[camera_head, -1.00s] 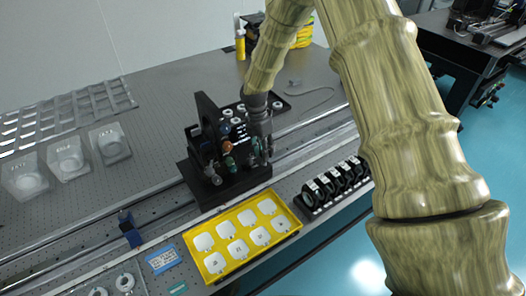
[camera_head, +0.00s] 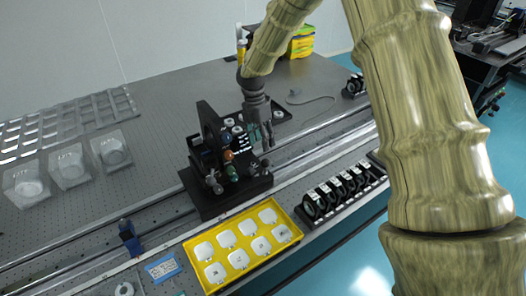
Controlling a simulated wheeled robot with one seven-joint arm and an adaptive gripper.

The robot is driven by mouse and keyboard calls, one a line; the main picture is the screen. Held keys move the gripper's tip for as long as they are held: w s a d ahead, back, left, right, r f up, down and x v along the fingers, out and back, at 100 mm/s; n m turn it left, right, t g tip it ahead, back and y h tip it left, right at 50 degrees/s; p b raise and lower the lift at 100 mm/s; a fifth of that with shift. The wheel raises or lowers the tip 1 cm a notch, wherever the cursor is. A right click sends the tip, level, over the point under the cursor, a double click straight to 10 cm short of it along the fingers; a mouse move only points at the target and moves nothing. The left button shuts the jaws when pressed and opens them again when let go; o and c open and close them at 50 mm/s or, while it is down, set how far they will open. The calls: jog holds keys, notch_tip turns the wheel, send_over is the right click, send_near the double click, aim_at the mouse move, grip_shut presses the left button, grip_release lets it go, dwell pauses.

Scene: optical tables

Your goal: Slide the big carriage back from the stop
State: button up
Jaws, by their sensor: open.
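The big carriage (camera_head: 207,199) is a black base with an upright black plate and several coloured knobs. It sits on the long rail (camera_head: 312,155), which runs from lower left to upper right. A small blue block (camera_head: 130,237), apparently the stop, sits on the rail to the left, with a clear gap between it and the carriage. My gripper (camera_head: 264,143) is open and points down at the right end of the carriage. It overlaps the carriage's back right part in the picture, and I cannot tell whether it touches.
A yellow tray (camera_head: 193,243) with white pieces lies in front of the carriage. A black rack (camera_head: 342,190) of round parts stands right of it. Clear boxes (camera_head: 70,166) stand at the left. A dark tray (camera_head: 277,108) lies behind my gripper.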

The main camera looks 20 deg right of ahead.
jog(key=shift+w+a+r, duration=0.1)
jog(key=shift+w+r, duration=0.05)
jog(key=shift+r, duration=0.7)
jog(key=shift+w+r, duration=0.15)
jog(key=shift+r, duration=0.65)
